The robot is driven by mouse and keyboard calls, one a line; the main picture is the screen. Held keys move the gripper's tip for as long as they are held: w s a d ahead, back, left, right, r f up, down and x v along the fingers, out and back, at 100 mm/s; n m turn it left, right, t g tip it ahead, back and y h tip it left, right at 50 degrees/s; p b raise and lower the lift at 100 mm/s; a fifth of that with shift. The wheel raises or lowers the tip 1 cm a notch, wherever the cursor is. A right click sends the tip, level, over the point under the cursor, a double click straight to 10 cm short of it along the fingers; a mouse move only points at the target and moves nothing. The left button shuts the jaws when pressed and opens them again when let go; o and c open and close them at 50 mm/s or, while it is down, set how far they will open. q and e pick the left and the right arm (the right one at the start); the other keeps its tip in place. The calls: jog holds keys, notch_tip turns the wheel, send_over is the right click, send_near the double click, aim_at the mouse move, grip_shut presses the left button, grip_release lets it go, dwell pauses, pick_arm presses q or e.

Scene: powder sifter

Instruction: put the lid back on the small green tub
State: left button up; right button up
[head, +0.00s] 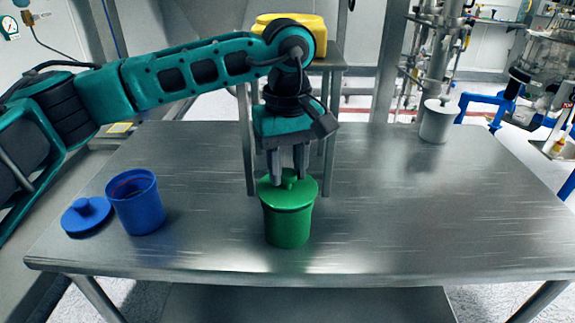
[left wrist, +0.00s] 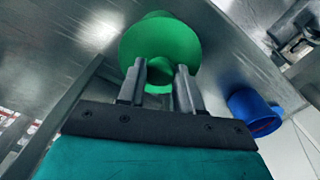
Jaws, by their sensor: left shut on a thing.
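The green tub (head: 288,228) stands upright near the middle of the table's front. Its green lid (head: 303,190) is over the tub's mouth and looks level in the head view. I cannot tell whether it is fully seated or slightly above the rim. My left gripper (head: 289,180) points down from above and is shut on the lid's knob. In the left wrist view, the gripper's fingers (left wrist: 160,80) are at the knob of the lid (left wrist: 158,40), which hides most of the tub. My right gripper is not in view.
A blue open tub (head: 138,205) stands at the left of the metal table (head: 390,215), with its blue lid (head: 85,216) lying beside it. A white cylinder (head: 437,122) stands at the back right. The table right of the green tub is clear.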

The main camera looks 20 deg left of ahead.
pick_arm(q)
jog(key=o, duration=1.1)
jog(key=shift+o, duration=0.6)
jog(key=o, duration=0.4)
jog(key=shift+r+p, duration=2.2)
jog(key=shift+r, duration=1.35)
jog(key=shift+c, duration=0.3)
